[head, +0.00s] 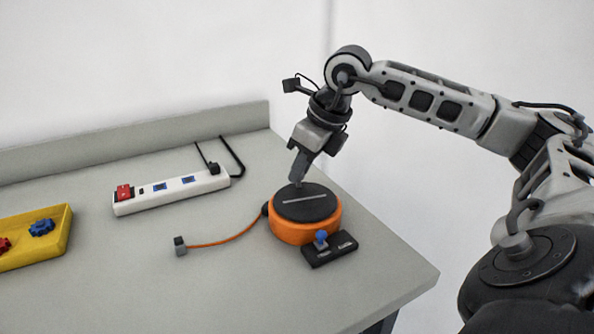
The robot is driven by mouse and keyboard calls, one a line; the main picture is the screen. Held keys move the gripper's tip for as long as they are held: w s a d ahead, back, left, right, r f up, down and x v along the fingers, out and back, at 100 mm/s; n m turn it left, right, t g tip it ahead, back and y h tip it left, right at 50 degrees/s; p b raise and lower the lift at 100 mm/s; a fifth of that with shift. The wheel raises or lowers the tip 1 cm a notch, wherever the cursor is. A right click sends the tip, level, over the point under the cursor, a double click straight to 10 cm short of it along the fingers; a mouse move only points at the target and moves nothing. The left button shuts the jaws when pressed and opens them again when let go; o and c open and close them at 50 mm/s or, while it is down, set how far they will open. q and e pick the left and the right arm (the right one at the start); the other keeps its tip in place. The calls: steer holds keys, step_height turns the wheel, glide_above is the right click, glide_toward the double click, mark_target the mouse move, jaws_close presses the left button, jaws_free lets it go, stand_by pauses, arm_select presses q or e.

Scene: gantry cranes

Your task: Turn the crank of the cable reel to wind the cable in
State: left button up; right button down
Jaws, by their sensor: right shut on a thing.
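The cable reel (292,232) is a round orange drum with a dark grey top disc (308,206) that has a pale line across it. An orange cable (230,239) runs out of its left side and ends in a small grey plug (180,246) on the table. My right gripper (297,182) comes down from above onto the far left part of the disc. It is shut on the crank's handle, which its fingers mostly hide. My left gripper is not in view.
A black block with a blue knob (321,236) sits against the reel's front. A white power strip (170,194) with a red switch lies behind left. The table's right edge is close to the reel.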

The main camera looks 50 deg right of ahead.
steer(key=m, duration=0.1)
steer(key=m+h, duration=0.1)
steer(key=shift+s+d+m, duration=0.3)
steer(key=shift+d+m, duration=0.05)
steer(key=shift+m, duration=0.05)
steer(key=m, duration=0.1)
steer(key=m+h, duration=0.1)
steer(key=s+m, duration=0.1)
steer(key=m, duration=0.1)
steer(key=shift+s+d+h+b, duration=0.1)
steer(key=shift+d+h+b, duration=0.2)
steer(key=shift+h, duration=0.1)
steer(key=shift+m, duration=0.4)
steer(key=c, duration=1.3)
jaws_free()
steer(key=shift+s, duration=0.1)
